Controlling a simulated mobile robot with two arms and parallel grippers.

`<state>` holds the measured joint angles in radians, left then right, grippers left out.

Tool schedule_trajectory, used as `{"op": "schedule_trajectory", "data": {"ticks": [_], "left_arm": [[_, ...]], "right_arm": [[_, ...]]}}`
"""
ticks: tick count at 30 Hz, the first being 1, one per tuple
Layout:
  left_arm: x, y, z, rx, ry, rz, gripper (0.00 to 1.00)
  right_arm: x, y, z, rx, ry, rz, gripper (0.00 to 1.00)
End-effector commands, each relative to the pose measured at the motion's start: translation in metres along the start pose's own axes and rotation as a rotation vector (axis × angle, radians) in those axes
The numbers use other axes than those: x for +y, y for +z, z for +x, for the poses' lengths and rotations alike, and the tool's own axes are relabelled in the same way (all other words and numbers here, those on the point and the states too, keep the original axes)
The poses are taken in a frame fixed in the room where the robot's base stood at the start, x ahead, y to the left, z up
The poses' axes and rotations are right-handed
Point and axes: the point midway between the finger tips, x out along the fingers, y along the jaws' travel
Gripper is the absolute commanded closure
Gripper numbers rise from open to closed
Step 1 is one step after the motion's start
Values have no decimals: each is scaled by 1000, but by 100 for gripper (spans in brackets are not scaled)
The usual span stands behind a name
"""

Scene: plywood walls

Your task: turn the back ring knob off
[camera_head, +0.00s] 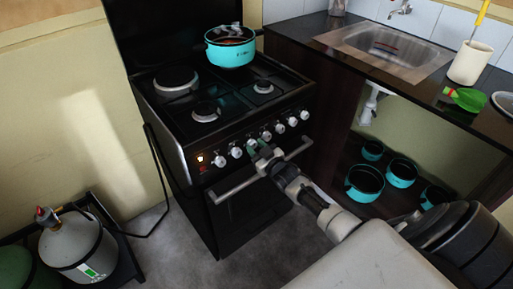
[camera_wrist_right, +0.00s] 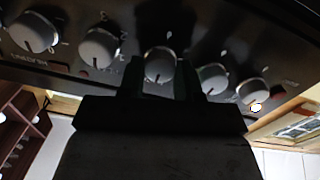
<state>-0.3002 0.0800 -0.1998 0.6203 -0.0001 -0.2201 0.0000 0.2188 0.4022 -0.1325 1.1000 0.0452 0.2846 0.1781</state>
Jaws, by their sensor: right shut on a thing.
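The black stove (camera_head: 222,120) has a row of several white knobs along its front panel. My right gripper (camera_head: 259,152) is at this panel, at the third knob from the left. In the right wrist view, the two dark fingers (camera_wrist_right: 160,82) stand on either side of that knob (camera_wrist_right: 160,64) and are shut on it. The neighbouring knobs, one (camera_wrist_right: 98,47) to the left and one (camera_wrist_right: 212,78) to the right, are outside the fingers. The knob labels are too small to tell which is the back ring's. My left gripper is not in view.
A turquoise pot (camera_head: 230,47) stands on a back burner. An orange light (camera_head: 200,158) glows at the panel's left end. The oven handle (camera_head: 240,184) runs just below the knobs. A gas cylinder (camera_head: 75,245) stands at lower left; a sink counter (camera_head: 310,48) is right.

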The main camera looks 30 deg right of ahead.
Motion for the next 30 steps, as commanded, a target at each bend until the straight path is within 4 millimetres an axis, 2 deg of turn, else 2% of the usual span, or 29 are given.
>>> {"op": "schedule_trajectory", "data": {"ticks": [15, 16, 20, 30], "left_arm": [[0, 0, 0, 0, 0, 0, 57], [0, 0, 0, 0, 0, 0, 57], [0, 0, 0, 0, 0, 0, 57], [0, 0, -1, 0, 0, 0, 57]], "right_arm": [[0, 2, -1, -4, 0, 19, 90], [0, 2, -1, -4, 0, 19, 61], [0, 1, 0, -3, 0, 19, 41], [0, 1, -3, -3, -1, 17, 40]]}}
